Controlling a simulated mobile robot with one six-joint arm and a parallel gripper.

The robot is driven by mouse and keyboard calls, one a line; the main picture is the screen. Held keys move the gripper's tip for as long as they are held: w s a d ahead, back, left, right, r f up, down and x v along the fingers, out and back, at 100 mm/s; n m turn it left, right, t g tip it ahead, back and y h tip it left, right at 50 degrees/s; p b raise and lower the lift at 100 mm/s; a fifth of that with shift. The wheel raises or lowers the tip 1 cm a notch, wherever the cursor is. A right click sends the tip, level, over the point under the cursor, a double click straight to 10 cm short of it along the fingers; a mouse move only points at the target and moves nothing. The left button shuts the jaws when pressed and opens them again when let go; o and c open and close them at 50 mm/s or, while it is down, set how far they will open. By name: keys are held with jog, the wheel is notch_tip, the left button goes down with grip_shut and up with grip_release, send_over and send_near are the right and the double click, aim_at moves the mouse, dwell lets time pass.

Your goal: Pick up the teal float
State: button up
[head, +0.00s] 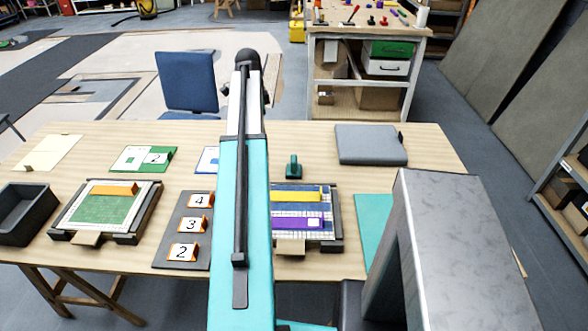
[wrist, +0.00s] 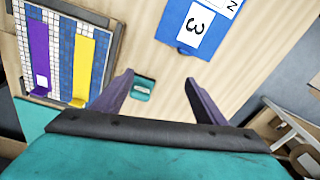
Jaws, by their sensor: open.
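The teal float (head: 292,170) stands on the wooden table, just beyond the right-hand mosaic panel (head: 338,218). In the wrist view the float (wrist: 144,88) shows as a small teal block with a dark part, lying between the lines of my fingers, closer to the left one. My gripper (wrist: 159,77) is open, its two dark fingers apart with nothing held. The float appears to be below the fingertips; the exact height gap is hard to judge. In the head view my arm hides the gripper.
The panel bears yellow (head: 297,196) and purple (head: 293,223) strips. A grey closed case (head: 370,143) lies at the back right. Numbered cards on a dark board (head: 172,245), a green panel (head: 100,209) and a black bin (head: 24,214) are left. Bare table surrounds the float.

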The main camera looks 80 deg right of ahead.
aim_at(293, 158)
jog(key=s+r+m, duration=0.1)
jog(key=s+m, duration=0.1)
jog(key=s, duration=0.7)
jog(key=shift+s+r+m+g+y, duration=0.15)
jog(key=shift+m+g+y, duration=0.15)
jog(key=shift+m, duration=0.1)
jog(key=shift+s+d+f+p, duration=0.15)
jog(key=shift+f+p, duration=0.1)
jog(key=shift+f, duration=1.15)
jog(key=shift+s+a+f+p, duration=0.1)
jog(key=shift+s+f+p, duration=0.1)
jog(key=shift+f, duration=1.25)
jog(key=shift+s+d+f+p, duration=0.15)
jog(key=shift+f+p, duration=0.1)
jog(key=shift+f, duration=1.15)
jog(key=shift+a, duration=0.1)
jog(key=shift+s+f+p, duration=0.2)
jog(key=shift+f+p, duration=0.2)
jog(key=shift+f, duration=0.35)
jog(key=shift+s+f+p, duration=0.15)
jog(key=shift+f+p, duration=0.25)
jog(key=shift+f, duration=0.3)
jog(key=shift+s+d+f, duration=0.15)
jog(key=shift+d+f, duration=0.05)
jog(key=shift+f, duration=0.9)
